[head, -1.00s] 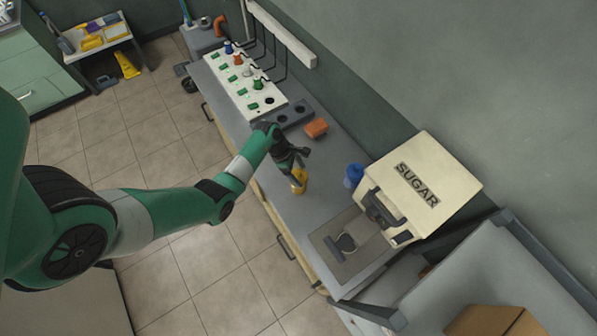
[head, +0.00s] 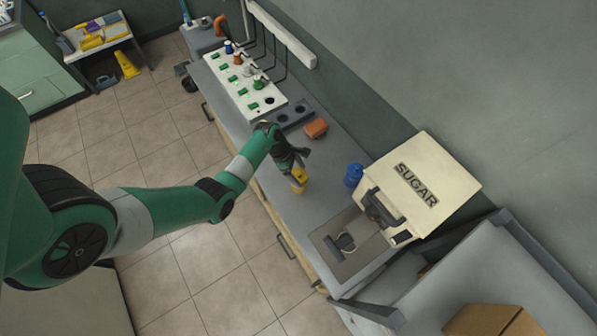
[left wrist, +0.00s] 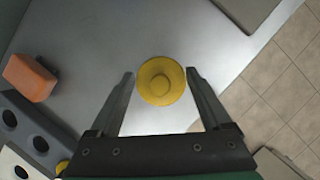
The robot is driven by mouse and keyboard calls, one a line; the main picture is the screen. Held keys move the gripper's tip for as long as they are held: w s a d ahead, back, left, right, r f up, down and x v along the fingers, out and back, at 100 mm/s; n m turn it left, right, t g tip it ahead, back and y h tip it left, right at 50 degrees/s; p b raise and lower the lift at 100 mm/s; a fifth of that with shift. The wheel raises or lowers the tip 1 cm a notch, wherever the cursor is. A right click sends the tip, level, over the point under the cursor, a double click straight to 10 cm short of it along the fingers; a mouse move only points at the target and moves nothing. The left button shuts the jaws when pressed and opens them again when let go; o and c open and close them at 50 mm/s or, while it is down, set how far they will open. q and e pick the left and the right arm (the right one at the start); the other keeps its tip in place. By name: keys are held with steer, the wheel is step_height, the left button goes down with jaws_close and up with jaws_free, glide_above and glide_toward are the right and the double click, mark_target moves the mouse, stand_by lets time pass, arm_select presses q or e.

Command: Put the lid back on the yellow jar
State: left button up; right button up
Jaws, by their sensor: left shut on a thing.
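The yellow jar (head: 298,187) stands on the grey counter, directly below my left gripper (head: 300,172) in the head view. My left gripper is shut on the round yellow lid (left wrist: 161,81), which has a raised knob in its middle. In the left wrist view the lid sits between the two fingertips and hides what is under it. The lid is at or just above the jar's top; I cannot tell whether they touch. My right gripper is not in view.
An orange block (head: 316,127) and a dark rack with holes (head: 294,114) lie farther back on the counter. A blue container (head: 353,175) and the sugar box (head: 420,185) stand to the right. The counter around the jar is clear.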

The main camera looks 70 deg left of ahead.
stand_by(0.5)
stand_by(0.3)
arm_select(q)
steer(key=o, duration=1.1)
step_height(320, 180, up, 7)
steer(key=p, duration=0.8)
steer(key=shift+c, duration=0.2)
jaws_close()
stand_by(0.5)
